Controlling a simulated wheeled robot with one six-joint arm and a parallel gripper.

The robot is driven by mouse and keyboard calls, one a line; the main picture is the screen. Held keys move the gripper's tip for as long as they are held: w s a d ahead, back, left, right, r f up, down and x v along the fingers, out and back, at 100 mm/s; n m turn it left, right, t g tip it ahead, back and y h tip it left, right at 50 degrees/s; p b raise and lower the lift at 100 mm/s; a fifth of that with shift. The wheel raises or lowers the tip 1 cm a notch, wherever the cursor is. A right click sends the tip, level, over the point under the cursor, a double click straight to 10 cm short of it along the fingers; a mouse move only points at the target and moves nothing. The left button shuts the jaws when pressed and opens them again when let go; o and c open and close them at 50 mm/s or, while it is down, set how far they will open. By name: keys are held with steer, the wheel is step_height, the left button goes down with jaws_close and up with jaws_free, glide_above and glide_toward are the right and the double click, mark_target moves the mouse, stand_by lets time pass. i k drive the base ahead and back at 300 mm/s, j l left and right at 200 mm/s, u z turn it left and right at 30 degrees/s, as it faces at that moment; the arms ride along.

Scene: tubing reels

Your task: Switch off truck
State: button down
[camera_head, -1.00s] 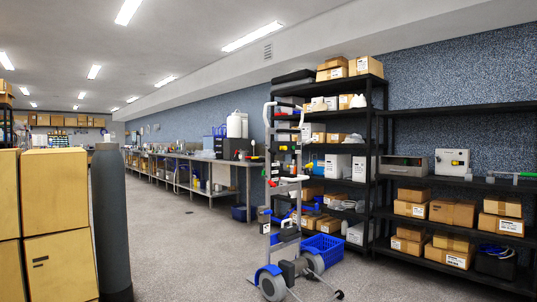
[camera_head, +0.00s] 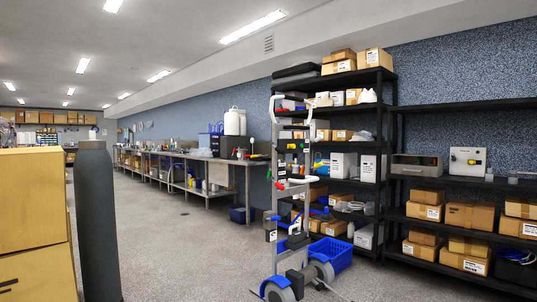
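The truck (camera_head: 294,183) is a tall upright hand truck with a grey metal frame and pale curved handles at the top. It stands on the floor a little right of the middle. Its grey wheels have blue covers, and a dark box (camera_head: 297,282) sits low between them. Small red, green and dark parts show on its upper frame, but I cannot make out which is a switch or how it is set. My gripper is not in view.
Black shelves (camera_head: 455,105) with cartons stand behind and right of the truck. A blue crate (camera_head: 331,254) sits close behind it. A dark grey cylinder (camera_head: 98,225) and yellow boxes (camera_head: 30,200) stand at left. Open floor (camera_head: 190,255) lies between them and the truck.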

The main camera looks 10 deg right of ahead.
mark_target(276, 148)
steer(key=i+j, duration=0.25)
steer(key=i, duration=0.25)
steer(key=i+j, duration=0.3)
steer(key=i, duration=0.25)
steer(key=i+j, duration=0.25)
steer(key=i, duration=0.25)
steer(key=i+j, duration=0.25)
steer(key=i, duration=0.25)
steer(key=i+j, duration=0.3)
steer(key=i, duration=0.25)
